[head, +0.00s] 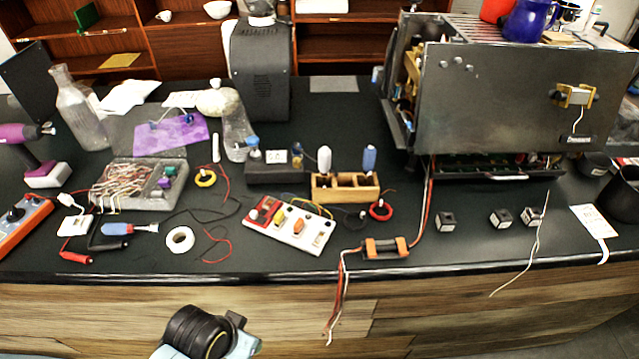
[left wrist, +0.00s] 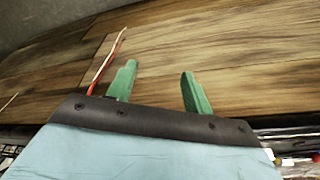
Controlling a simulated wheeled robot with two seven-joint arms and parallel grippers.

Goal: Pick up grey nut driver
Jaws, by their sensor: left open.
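A driver with a pale grey-white handle (head: 324,158) stands upright in the wooden holder (head: 345,194) on the black bench; it looks like the grey nut driver. Its shaft is mostly hidden by the holder. A blue-handled driver (head: 369,158) stands in the same holder, to its right. My left gripper (left wrist: 158,84) is open and empty, its two green fingers apart in front of the bench's wooden front panel. In the head view only part of my left arm shows, low at the bottom, below the bench edge and away from the holder. My right gripper is not in view.
A white panel with switches (head: 290,226) lies left of the holder. A red tape ring (head: 381,209) and an orange-black battery holder (head: 385,248) with hanging wires lie in front. The bench's front edge (head: 250,278) lies above my left arm in the picture.

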